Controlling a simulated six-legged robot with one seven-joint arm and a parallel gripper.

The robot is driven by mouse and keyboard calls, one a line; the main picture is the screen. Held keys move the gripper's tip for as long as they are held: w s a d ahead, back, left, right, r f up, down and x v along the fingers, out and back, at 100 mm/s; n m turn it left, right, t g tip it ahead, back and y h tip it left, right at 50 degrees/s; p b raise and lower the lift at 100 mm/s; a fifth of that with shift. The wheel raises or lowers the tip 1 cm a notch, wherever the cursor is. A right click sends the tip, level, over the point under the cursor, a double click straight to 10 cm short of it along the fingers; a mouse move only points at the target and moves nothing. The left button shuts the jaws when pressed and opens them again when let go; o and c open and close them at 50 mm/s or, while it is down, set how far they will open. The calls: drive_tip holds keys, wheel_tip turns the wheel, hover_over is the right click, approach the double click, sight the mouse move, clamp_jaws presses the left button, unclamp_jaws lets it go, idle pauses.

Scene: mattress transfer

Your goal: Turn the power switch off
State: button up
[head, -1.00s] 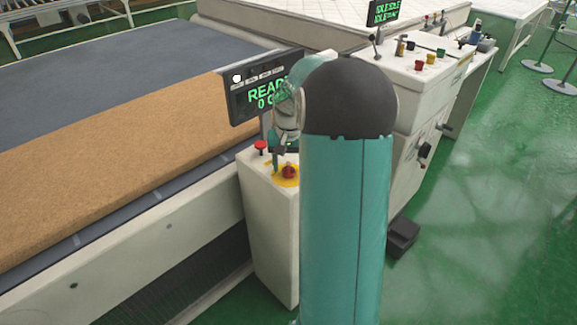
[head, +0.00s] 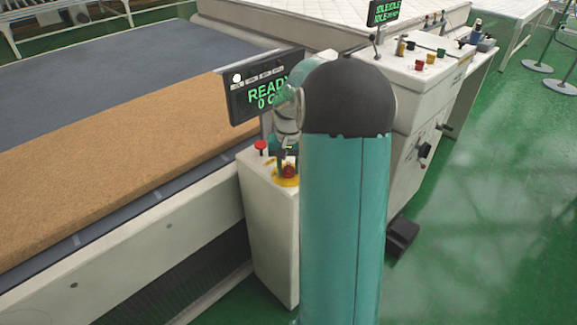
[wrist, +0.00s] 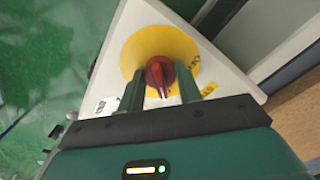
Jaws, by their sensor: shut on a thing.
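The power switch (wrist: 161,74) is a red rotary knob on a round yellow plate (wrist: 143,47), on top of a white control box (head: 266,220). In the head view the red knob (head: 289,171) shows just below my gripper, partly covered by it. In the wrist view the two green fingers of my gripper (wrist: 160,90) stand on either side of the knob and are shut on it. The knob's pointer faces toward my gripper's palm.
A red push button (head: 261,146) stands beside the switch. A display (head: 262,88) reading READY rises behind the box. A conveyor with a brown mattress slab (head: 110,175) lies left. A second control console (head: 420,75) stands right.

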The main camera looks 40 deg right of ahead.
drive_tip(key=n, duration=0.8)
drive_tip(key=shift+n, duration=0.4)
drive_tip(key=n, duration=0.8)
drive_tip(key=shift+n, duration=0.3)
drive_tip(key=o, duration=1)
drive_tip(key=shift+r, duration=0.1)
